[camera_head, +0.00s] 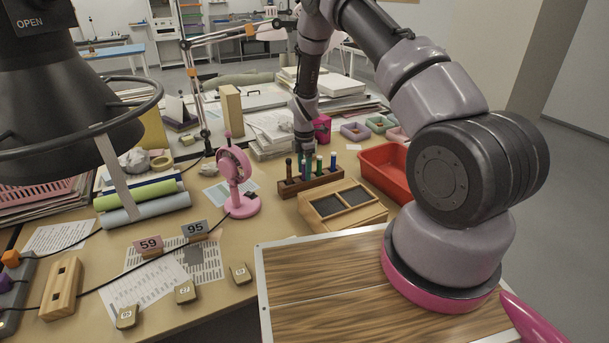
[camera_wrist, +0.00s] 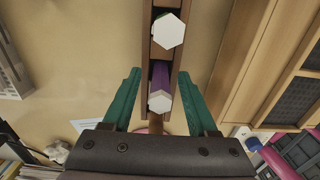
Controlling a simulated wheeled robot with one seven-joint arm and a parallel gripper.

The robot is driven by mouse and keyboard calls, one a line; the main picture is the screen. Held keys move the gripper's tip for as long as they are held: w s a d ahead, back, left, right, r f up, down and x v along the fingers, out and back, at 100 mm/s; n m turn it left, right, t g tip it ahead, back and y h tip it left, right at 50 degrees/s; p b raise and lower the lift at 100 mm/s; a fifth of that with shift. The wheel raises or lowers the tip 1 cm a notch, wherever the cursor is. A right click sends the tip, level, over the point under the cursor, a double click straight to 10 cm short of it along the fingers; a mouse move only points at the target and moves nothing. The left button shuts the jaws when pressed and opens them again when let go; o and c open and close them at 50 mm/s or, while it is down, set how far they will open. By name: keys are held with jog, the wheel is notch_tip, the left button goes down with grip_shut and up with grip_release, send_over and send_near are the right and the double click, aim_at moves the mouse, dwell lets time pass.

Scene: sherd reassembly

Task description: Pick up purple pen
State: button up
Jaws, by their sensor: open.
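The purple pen (camera_wrist: 160,78) stands in a slot of the wooden pen rack (camera_head: 326,184), its pale hexagonal end toward the wrist camera. My gripper (camera_wrist: 159,74) is open, with one green finger on each side of the purple pen and rack; I see gaps, so it does not grip the pen. In the head view my gripper (camera_head: 305,150) points down just above the rack, partly hiding the pens' tops. Another pen with a white hexagonal end (camera_wrist: 168,31) and green body stands in the adjacent slot.
A wooden box with two dark pads (camera_head: 348,202) lies close in front of the rack. A red tray (camera_head: 385,168) stands to its right and a pink fan (camera_head: 236,178) to its left. A magenta box (camera_head: 322,128) is behind my gripper.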

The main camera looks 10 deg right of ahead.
grip_shut()
jog(key=shift+r, duration=0.1)
